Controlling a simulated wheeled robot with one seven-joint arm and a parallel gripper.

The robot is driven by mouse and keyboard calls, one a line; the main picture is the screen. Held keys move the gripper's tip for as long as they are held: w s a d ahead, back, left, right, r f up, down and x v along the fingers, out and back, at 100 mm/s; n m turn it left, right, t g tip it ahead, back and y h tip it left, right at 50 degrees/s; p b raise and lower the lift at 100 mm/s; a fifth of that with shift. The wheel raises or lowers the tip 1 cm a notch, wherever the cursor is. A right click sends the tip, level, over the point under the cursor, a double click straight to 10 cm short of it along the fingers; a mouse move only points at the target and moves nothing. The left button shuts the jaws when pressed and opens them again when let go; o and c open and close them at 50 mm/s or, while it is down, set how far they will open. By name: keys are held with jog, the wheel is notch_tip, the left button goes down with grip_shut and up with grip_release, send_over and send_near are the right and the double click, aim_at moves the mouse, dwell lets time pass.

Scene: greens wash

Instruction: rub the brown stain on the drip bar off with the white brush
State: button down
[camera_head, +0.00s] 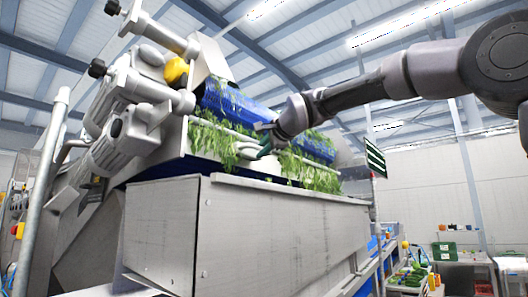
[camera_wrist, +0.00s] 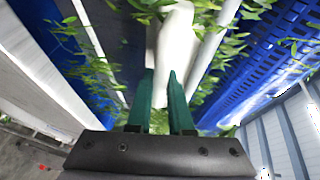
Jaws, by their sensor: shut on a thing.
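My gripper (camera_head: 266,143) is at the greens-covered top of the machine. In the wrist view its two green fingers (camera_wrist: 160,76) are close together, shut on the white brush (camera_wrist: 174,42), which extends ahead of the fingertips. Pale bars run beside the brush in the wrist view; the nearest, on its right, may be the drip bar (camera_wrist: 217,50). I cannot tell whether the brush touches it. No brown stain can be made out; the brush, fingers and leaves hide part of the area.
Leafy greens (camera_head: 215,141) hang over the machine's upper edge, with blue perforated panels (camera_wrist: 262,60) behind. A grey metal trough (camera_head: 250,225) stands in front below. Motors and pipes (camera_head: 130,95) crowd the left. A green crate (camera_head: 444,251) stands far right.

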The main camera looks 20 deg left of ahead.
jog(key=shift+d, duration=0.1)
jog(key=shift+s+d, duration=0.35)
jog(key=shift+d, duration=0.55)
jog(key=shift+s+d, duration=0.4)
jog(key=shift+d, duration=0.5)
jog(key=shift+s+d, duration=0.35)
jog(key=shift+d, duration=0.55)
jog(key=d, duration=0.1)
jog(key=s+d, duration=0.1)
jog(key=shift+d, duration=0.4)
jog(key=shift+s, duration=0.1)
